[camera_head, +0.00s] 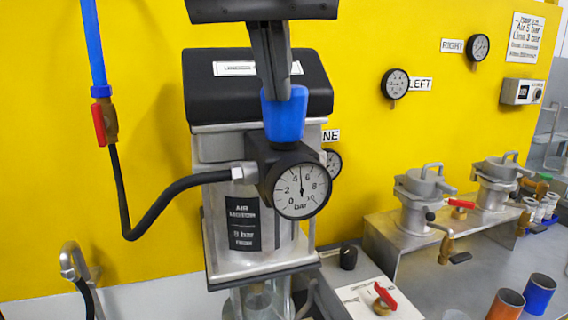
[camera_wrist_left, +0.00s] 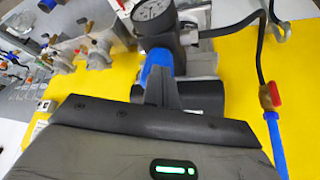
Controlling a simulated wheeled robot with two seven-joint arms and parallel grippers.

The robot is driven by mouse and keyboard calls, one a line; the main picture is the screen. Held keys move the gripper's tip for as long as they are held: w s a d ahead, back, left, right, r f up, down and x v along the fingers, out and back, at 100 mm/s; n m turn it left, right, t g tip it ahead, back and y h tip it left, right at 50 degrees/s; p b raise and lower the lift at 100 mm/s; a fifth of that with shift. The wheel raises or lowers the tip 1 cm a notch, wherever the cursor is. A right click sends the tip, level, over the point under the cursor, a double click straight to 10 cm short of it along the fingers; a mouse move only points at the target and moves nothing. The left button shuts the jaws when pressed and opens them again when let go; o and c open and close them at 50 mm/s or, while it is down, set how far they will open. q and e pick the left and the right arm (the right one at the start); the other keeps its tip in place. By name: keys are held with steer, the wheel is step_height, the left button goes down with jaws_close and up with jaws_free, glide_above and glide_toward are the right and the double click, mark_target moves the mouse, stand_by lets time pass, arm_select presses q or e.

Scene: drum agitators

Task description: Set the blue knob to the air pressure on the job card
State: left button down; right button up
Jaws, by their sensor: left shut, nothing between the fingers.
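The blue knob (camera_head: 285,118) sits on top of the dark regulator block at the air motor. It also shows in the left wrist view (camera_wrist_left: 157,62). Below it, the pressure gauge (camera_head: 301,191) has its needle pointing nearly straight up, between 4 and 6, at about 5 bar. The job card (camera_head: 525,38) on the yellow wall reads "Air 5 bar" and "Line 3 bar"; its smaller lines are too small to read. My left gripper (camera_head: 281,90) comes down from above, shut and empty, its fingertips overlapping the knob's top. I cannot tell whether they touch it. My right gripper is out of view.
A black hose (camera_head: 165,205) runs from the regulator to a red-handled valve (camera_head: 103,123) on the left. Wall gauges (camera_head: 396,84) marked LEFT and RIGHT hang at right. Metal pots (camera_head: 420,200) stand on a bench, with orange and blue cups (camera_head: 538,295) in front.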

arm_select(q)
steer(key=shift+w, duration=0.1)
steer(key=shift+r+p, duration=0.1)
steer(key=shift+p, duration=0.4)
steer(key=shift+a, duration=0.15)
steer(key=shift+s+a, duration=0.15)
steer(key=shift+s, duration=0.1)
stand_by(0.3)
steer(key=shift+s+r, duration=0.1)
steer(key=shift+r, duration=2.8)
steer(key=shift+f, duration=0.1)
